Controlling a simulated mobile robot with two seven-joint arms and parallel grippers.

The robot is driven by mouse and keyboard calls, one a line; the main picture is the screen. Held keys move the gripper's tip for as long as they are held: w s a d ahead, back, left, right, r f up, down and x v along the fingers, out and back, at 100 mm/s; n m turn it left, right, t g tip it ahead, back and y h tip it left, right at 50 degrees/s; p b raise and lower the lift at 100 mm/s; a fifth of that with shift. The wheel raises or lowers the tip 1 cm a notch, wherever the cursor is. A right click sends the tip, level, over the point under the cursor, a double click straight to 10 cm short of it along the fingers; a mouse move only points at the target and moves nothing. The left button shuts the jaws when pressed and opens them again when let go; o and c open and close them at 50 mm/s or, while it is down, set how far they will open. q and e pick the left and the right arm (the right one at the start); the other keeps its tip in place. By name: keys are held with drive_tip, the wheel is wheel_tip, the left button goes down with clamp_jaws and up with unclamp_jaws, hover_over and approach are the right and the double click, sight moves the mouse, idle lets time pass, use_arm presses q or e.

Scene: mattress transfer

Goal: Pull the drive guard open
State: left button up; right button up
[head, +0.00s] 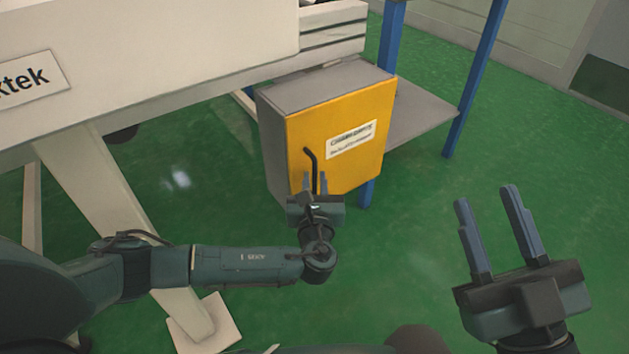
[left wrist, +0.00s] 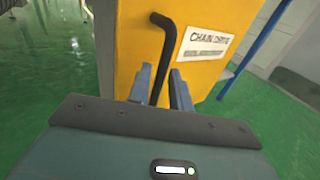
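The drive guard is the yellow door (head: 350,110) of a grey box under the machine; it looks closed. A black bent bar handle (head: 311,158) stands on its left side, and a white label (head: 351,139) is to the right. My left gripper (head: 315,182) is at the lower end of the handle, one finger on each side. In the left wrist view the handle (left wrist: 157,60) runs down between the fingers, with a narrow yellow gap beside the right finger, so it looks open around the handle. My right gripper (head: 486,228) is open and empty, off to the right.
The machine's pale frame (head: 180,60) and its slanted leg (head: 130,215) stand left of the box. A grey shelf (head: 420,112) and blue posts (head: 472,80) are to the right. The green floor (head: 420,190) in front of the door is clear.

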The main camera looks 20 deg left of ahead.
use_arm(q)
clamp_jaws()
use_arm(e)
drive_tip(key=shift+f, duration=0.1)
use_arm(q)
drive_tip(key=shift+d, duration=0.1)
use_arm(e)
drive_tip(key=shift+d, duration=0.1)
